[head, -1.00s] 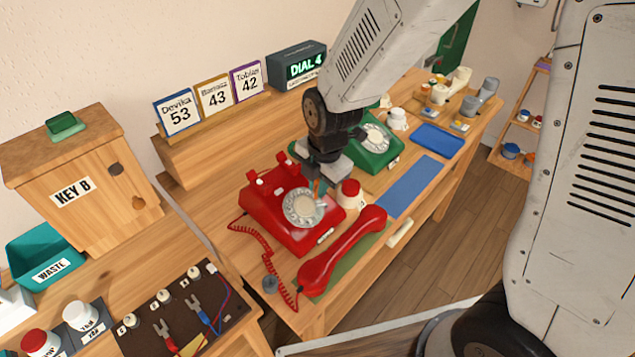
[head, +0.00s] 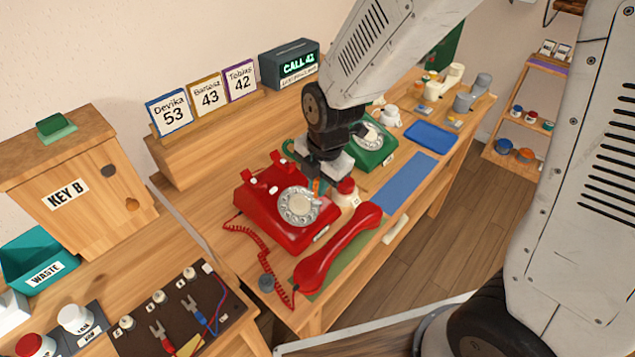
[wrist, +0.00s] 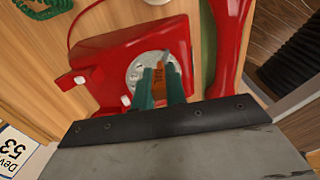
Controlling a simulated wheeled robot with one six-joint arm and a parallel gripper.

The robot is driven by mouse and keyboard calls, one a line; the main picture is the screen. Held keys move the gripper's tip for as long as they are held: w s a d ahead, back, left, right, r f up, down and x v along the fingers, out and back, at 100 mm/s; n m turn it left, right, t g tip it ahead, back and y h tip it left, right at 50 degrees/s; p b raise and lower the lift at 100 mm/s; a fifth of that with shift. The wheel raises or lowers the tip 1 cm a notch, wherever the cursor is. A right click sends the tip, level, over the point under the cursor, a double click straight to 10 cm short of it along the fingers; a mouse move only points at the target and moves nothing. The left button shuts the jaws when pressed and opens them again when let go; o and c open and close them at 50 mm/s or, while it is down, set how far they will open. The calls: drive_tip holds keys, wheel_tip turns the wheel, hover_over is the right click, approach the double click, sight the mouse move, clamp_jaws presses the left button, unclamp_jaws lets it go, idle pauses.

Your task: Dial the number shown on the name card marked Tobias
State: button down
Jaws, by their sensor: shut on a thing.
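The Tobias name card (head: 239,80) has a purple frame and reads 42. It stands at the right end of a row of cards on a wooden ledge. The dark display box (head: 290,64) beside it reads CALL 42 in green. The red dial phone (head: 262,212) has a white dial (head: 298,206); its red handset (head: 338,250) lies off the phone in front of it. My gripper (head: 317,178) is at the dial's upper right edge. In the wrist view its teal fingers are shut on an orange dialling stick (wrist: 160,77), over the dial. Whether the stick's tip touches the dial is hidden.
A green dial phone (head: 376,150) stands behind my gripper. A red-topped white object (head: 346,192) is close to the red phone's right. The Devika (head: 168,112) and third (head: 206,97) cards read 53 and 43. A blue mat (head: 406,184) is bare.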

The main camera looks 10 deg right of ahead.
wheel_tip(320, 180, up, 6)
drive_tip(key=s+d, duration=0.1)
drive_tip(key=s, duration=0.1)
drive_tip(key=shift+s+d+r, duration=0.15)
drive_tip(key=shift+d+r, duration=0.05)
drive_tip(key=shift+d, duration=0.1)
idle(1.5)
